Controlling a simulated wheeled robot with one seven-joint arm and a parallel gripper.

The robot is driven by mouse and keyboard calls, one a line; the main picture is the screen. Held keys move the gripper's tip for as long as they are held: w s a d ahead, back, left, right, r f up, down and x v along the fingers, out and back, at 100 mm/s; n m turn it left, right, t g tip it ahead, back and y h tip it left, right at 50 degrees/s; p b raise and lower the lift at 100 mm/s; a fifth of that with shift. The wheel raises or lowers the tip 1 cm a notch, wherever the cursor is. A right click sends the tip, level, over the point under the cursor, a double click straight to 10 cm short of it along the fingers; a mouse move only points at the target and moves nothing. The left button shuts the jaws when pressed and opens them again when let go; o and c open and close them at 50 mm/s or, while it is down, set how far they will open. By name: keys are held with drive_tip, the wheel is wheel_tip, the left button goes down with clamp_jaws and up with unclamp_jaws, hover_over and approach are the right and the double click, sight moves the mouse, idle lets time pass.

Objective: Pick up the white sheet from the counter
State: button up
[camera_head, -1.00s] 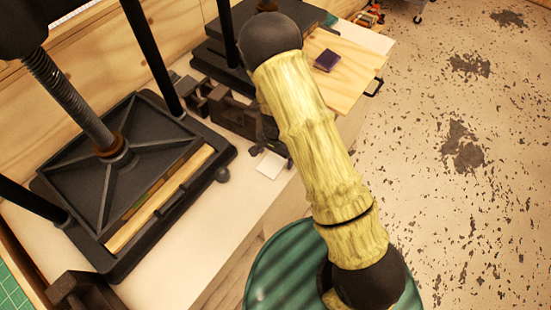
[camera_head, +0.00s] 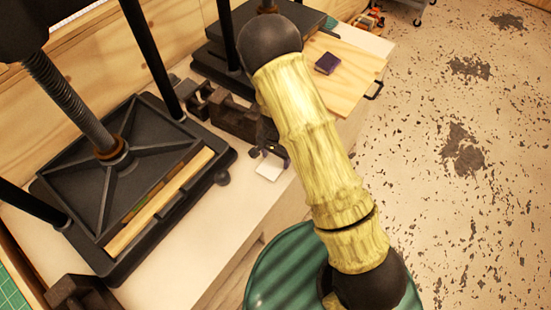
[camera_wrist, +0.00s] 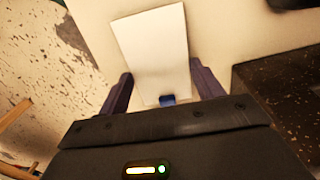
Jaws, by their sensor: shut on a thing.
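The white sheet (camera_head: 269,169) is a small pale rectangle at my gripper, near the counter's right edge in the head view. In the wrist view the sheet (camera_wrist: 152,45) stretches away from the gripper, with its near end between the two dark fingers. My gripper (camera_head: 270,153) hangs at the end of the arm over the counter (camera_head: 215,225); it also shows in the wrist view (camera_wrist: 163,90). It is shut on the sheet. A small blue patch shows at the sheet's near end. I cannot tell whether the sheet is clear of the counter.
A black press (camera_head: 90,185) with a wooden bar (camera_head: 160,200) stands left of the gripper. Dark metal blocks (camera_head: 235,118) sit just behind it. A wooden board (camera_head: 345,75) with a purple block (camera_head: 327,63) lies farther back. Open floor (camera_head: 470,200) is at the right.

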sight(275, 161)
wheel_tip(275, 161, up, 10)
drive_tip(key=b, duration=0.1)
drive_tip(key=shift+f, duration=0.25)
idle(0.5)
